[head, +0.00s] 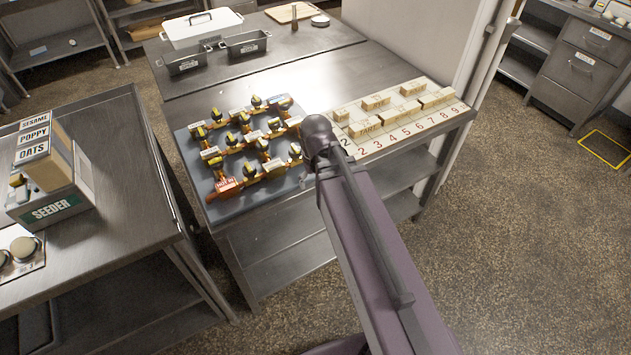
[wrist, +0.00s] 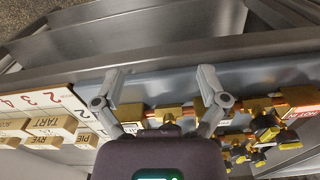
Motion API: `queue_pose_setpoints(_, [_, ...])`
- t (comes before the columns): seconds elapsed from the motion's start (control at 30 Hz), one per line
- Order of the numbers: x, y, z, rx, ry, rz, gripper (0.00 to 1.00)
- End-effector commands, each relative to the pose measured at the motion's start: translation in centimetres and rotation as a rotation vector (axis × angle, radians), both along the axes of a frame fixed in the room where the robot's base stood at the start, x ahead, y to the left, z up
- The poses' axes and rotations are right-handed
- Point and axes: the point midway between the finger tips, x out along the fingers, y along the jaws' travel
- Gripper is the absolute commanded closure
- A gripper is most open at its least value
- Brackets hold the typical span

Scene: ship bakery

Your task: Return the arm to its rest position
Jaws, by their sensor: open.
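My arm reaches from the lower right of the head view to the front edge of the steel table (head: 275,262). My gripper shows in the wrist view (wrist: 162,88), with its two fingers spread wide and nothing between them. In the head view the arm itself hides the gripper. The fingers are over the front edge of a grey board (head: 190,165) that bears brass valves and pipes (head: 228,140). I cannot tell whether the fingertips touch the board.
A numbered board (head: 425,122) with wooden label blocks lies right of the valve board. Two dark tins (head: 245,45) and a white lidded box (head: 200,28) stand behind. A seeder box (head: 50,190) stands on the left table (head: 120,205). Open floor (head: 530,230) lies right.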

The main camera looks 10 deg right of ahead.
Motion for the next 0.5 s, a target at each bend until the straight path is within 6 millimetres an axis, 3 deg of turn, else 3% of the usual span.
queue_pose_setpoints(0.3, [-0.1, 0.0, 0.0, 0.0, 0.001, -0.003, 0.08])
queue_pose_setpoints(0.5, [-1.9, -1.0, 0.0, 0.003, 0.012, -0.103, 0.08])
